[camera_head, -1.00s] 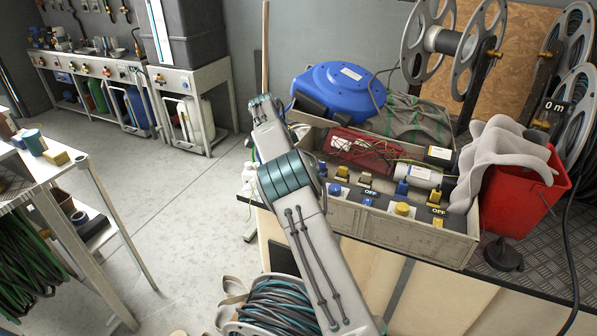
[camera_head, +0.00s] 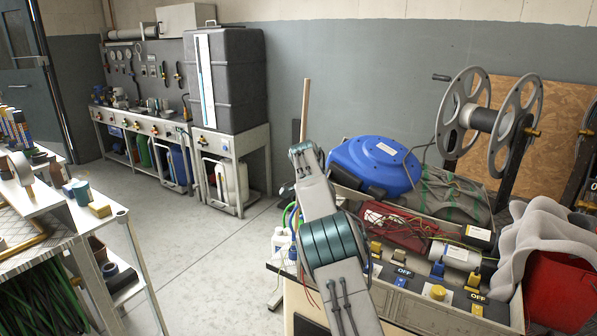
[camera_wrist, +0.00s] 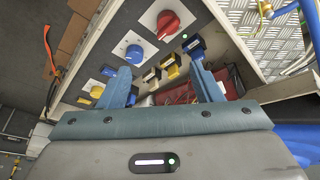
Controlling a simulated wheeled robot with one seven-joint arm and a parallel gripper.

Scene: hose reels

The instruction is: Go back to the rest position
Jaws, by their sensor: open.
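My gripper (camera_wrist: 158,78) shows in the wrist view with its two blue fingers spread apart and nothing between them. Beyond the fingers is a control panel (camera_wrist: 192,24) with a red knob (camera_wrist: 167,24), a blue knob (camera_wrist: 134,53) and several black, yellow and blue switches. I cannot tell whether the fingers touch any of them. In the head view my arm (camera_head: 328,240) rises beside the left end of the beige switch box (camera_head: 508,312). That box shows a yellow knob (camera_head: 438,292) and OFF labels. My gripper is hidden in the head view.
A blue hose reel (camera_head: 375,165) and a red bucket (camera_head: 565,290) stand near the switch box. A wooden pole (camera_head: 306,110) rises behind my arm. A shelf table (camera_head: 122,215) is at left, and a workbench (camera_head: 232,145) stands behind. The floor (camera_head: 200,265) between is clear.

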